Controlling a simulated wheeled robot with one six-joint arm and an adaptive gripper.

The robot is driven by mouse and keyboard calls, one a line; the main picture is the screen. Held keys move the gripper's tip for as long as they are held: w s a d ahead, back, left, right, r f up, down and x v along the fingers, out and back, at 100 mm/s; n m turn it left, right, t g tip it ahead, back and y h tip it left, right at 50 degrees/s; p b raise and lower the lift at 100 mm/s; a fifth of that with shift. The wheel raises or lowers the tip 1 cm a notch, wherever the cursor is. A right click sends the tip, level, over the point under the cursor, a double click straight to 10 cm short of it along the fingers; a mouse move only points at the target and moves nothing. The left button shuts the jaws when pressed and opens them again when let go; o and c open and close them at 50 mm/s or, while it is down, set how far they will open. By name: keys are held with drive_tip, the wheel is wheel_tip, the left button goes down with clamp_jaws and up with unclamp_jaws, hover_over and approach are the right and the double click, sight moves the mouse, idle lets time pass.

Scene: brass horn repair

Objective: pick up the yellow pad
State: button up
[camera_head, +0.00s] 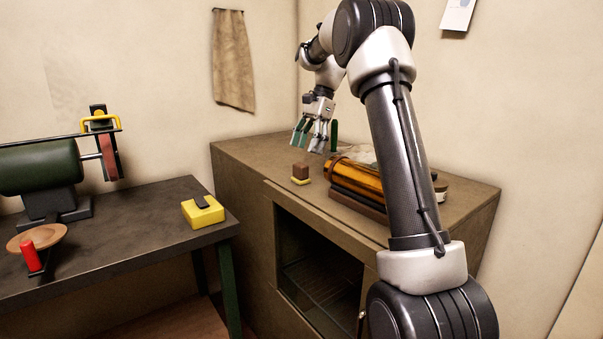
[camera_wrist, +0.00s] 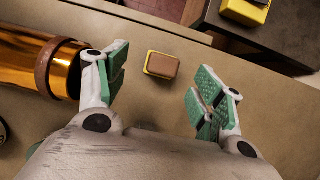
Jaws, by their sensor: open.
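A small block with a brown top and a yellow base, which looks like the yellow pad (camera_head: 300,181), sits on the brown cabinet top. In the wrist view the pad (camera_wrist: 162,65) lies flat, brown face up, with a thin yellow edge showing. My gripper (camera_head: 311,138) is above the cabinet, higher than the pad and behind it in the head view. In the wrist view my gripper (camera_wrist: 160,86) is open and empty, its green-padded fingers wide apart. The pad shows between and slightly beyond the fingertips, touching neither.
An amber cylinder (camera_head: 357,178) with dark bands lies right of the pad; it also shows close beside the left finger in the wrist view (camera_wrist: 25,65). Cabinet top around the pad is mostly clear.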

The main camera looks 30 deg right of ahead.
sight(301, 164)
drive_tip(key=x, duration=0.5)
drive_tip(key=w+x, duration=0.1)
drive_tip(key=x, duration=0.1)
drive_tip(key=shift+d+f, duration=0.3)
drive_tip(key=shift+f, duration=0.15)
drive_tip(key=shift+c, duration=0.2)
drive_tip(key=c, duration=1.1)
